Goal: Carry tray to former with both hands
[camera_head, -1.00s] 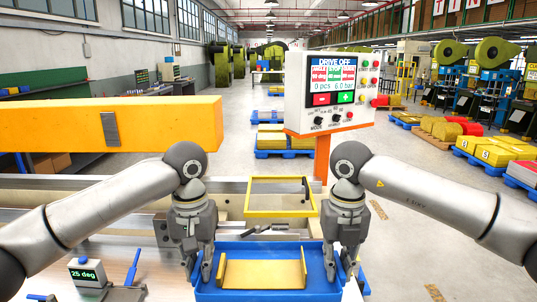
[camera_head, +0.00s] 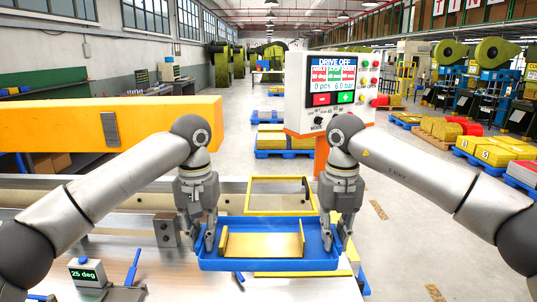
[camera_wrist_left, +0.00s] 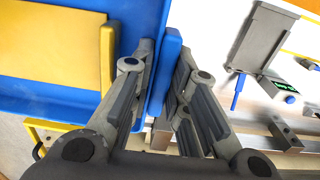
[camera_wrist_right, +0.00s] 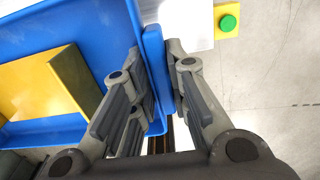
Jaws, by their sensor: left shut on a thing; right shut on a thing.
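The blue tray (camera_head: 268,264) hangs between my two grippers at the bottom middle of the head view. A yellow bent sheet part (camera_head: 262,244) with raised ends lies in it. My left gripper (camera_head: 204,246) is shut on the tray's left wall; the wall shows between its fingers in the left wrist view (camera_wrist_left: 168,70). My right gripper (camera_head: 335,246) is shut on the tray's right wall, also seen between the fingers in the right wrist view (camera_wrist_right: 154,70). The tray looks about level. I cannot tell which machine is the former.
A yellow frame (camera_head: 281,180) lies behind the tray at the machine bed. An orange beam (camera_head: 60,125) crosses at left. A control panel (camera_head: 333,88) on an orange post stands behind my right gripper. A 25 deg display (camera_head: 86,273) sits at front left on the pale table.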

